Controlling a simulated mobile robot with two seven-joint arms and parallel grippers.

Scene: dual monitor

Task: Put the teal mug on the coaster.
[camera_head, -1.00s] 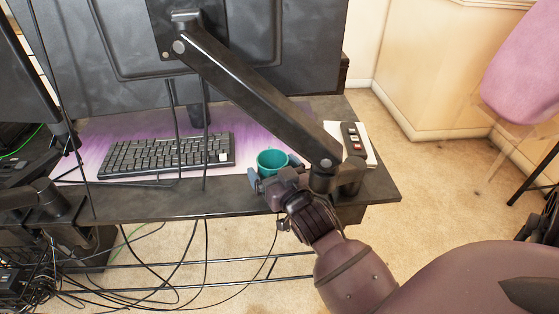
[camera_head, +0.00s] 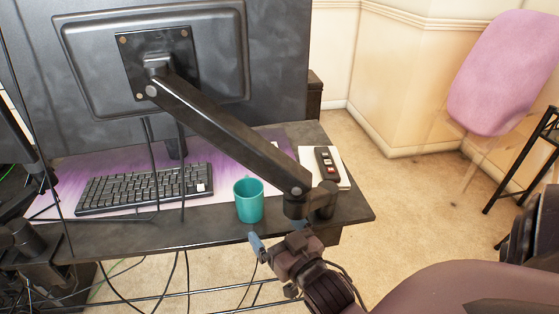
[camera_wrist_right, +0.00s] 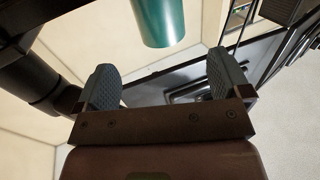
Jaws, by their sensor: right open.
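The teal mug (camera_head: 249,201) stands upright near the front edge of the desk, between the keyboard and the monitor arm's base. Its lower part also shows at the top of the right wrist view (camera_wrist_right: 160,22). I cannot make out a coaster; whether one lies under the mug cannot be told. My right gripper (camera_head: 278,236) is open and empty, in front of the mug at the desk's front edge and apart from it. Its two spread fingers show in the right wrist view (camera_wrist_right: 162,66), with nothing between them. My left gripper is not in view.
The black monitor arm (camera_head: 230,135) slopes down to its clamp base just right of the mug. A black keyboard (camera_head: 145,188) lies on the purple mat (camera_head: 95,165) to the left. A dark remote (camera_head: 327,163) lies on a white pad (camera_head: 343,180). Cables hang below the desk.

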